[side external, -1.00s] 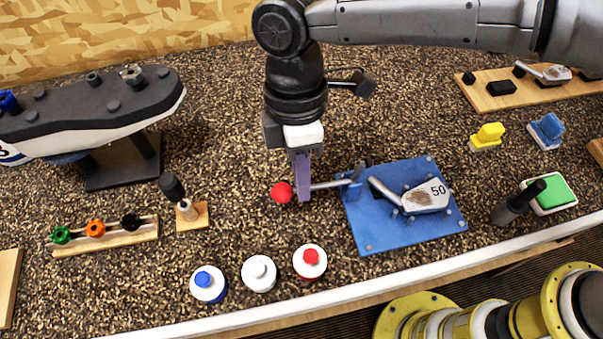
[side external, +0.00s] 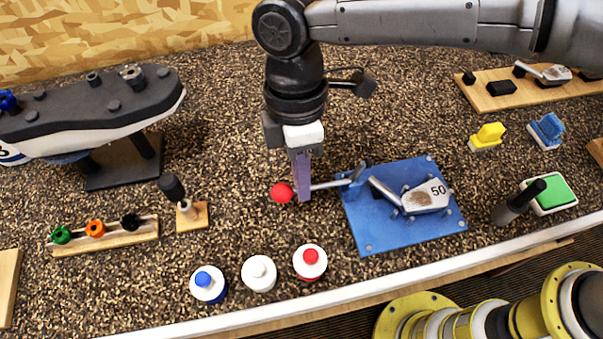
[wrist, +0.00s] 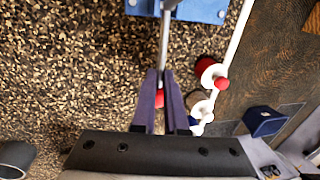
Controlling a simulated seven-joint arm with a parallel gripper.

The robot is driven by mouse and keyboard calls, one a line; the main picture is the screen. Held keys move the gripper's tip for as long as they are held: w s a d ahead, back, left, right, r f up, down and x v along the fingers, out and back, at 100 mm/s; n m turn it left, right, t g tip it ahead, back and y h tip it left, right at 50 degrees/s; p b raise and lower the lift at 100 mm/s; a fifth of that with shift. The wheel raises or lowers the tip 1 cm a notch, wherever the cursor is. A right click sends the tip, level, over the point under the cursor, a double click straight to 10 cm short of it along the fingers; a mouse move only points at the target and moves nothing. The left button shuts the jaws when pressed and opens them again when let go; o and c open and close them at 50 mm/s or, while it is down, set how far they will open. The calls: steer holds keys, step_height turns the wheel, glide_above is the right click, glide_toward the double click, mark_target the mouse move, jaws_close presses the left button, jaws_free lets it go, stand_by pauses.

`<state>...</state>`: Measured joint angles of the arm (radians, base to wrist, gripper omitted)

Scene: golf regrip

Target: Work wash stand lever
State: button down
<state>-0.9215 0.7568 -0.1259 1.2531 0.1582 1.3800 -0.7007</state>
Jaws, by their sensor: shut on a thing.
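The wash stand is a blue plate (side external: 375,233) with a golf club head (side external: 425,198) marked 50 lying on it. A metal lever (side external: 328,185) sticks out from its left side and ends in a red ball knob (side external: 282,192). My gripper (side external: 303,196) points down and is shut on the lever rod, just right of the knob. In the wrist view the two purple fingers (wrist: 165,85) close around the lever (wrist: 165,40). The red knob (wrist: 160,98) is partly hidden between the fingers there.
Three bottles, with blue (side external: 207,284), white (side external: 259,273) and red (side external: 310,262) caps, stand near the front edge. A small wooden stand with a black knob (side external: 172,187) is to the left. Yellow (side external: 487,136) and blue (side external: 547,130) pieces are at the right.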

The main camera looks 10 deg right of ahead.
mark_target(365, 160)
steer(key=shift+r, duration=0.15)
stand_by(0.3)
steer(key=shift+d+r+y, duration=0.3)
steer(key=shift+r+y, duration=0.15)
steer(key=shift+y, duration=0.3)
steer(key=shift+d+r+y, duration=0.25)
steer(key=shift+r+y, duration=0.2)
steer(key=shift+y, duration=0.3)
steer(key=shift+d+r+n+g+y, duration=0.1)
steer(key=shift+d+r+n+y, duration=0.3)
steer(key=shift+d+y, duration=1.05)
steer(key=shift+d+r+n+g+y, duration=0.1)
steer(key=shift+d+r+y, duration=0.8)
steer(key=shift+y, duration=1)
steer(key=shift+d+r+n+g+y, duration=0.1)
steer(key=shift+d+r+n+y, duration=0.15)
steer(key=shift+d+y, duration=1.3)
steer(key=shift+f, duration=0.2)
steer(key=c, duration=1)
jaws_free()
steer(key=shift+r, duration=0.1)
steer(key=shift+o, duration=0.2)
steer(key=shift+r, duration=0.1)
